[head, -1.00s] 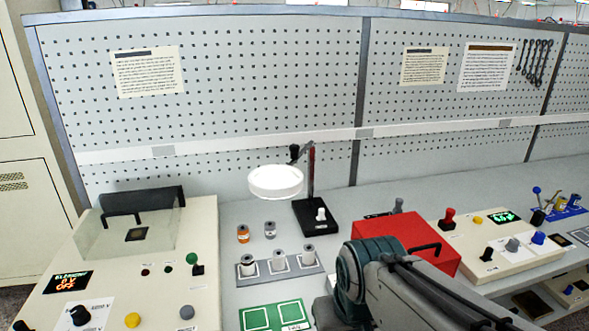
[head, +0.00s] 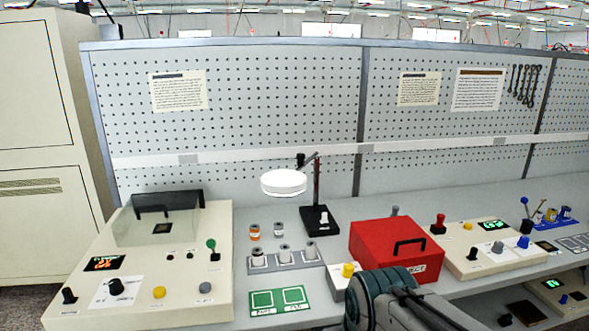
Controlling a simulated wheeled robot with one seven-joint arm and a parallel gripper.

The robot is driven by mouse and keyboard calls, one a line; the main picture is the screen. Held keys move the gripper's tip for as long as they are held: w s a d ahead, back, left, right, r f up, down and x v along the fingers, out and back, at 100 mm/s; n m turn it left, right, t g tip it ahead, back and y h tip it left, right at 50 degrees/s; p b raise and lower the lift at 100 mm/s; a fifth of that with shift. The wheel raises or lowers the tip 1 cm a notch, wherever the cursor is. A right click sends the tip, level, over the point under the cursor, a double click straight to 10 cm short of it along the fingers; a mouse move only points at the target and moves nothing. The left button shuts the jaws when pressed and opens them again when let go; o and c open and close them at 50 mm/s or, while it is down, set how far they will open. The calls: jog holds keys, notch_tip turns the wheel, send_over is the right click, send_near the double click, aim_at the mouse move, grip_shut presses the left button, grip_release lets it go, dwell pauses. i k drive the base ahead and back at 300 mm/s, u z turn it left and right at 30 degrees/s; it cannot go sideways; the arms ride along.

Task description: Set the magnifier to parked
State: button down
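The magnifier (head: 283,183) is a round white lamp head on a jointed dark arm. Its arm rises from a post on a black base (head: 319,219) with a small white lever or knob on top. The head hangs to the left of the post, above the bench and the spindles. My arm shows at the bottom centre, but my gripper is not in view.
A red box (head: 384,254) with a black handle stands right of the magnifier base. Spindles sit in a grey rack (head: 286,262) in front, with green pads (head: 279,301) nearer. Control panels (head: 160,300) fill the left and right. A pegboard (head: 270,110) stands behind.

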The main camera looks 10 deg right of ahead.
aim_at(282, 182)
jog(key=u, duration=0.3)
jog(key=i, duration=1.05)
jog(key=z, duration=0.6)
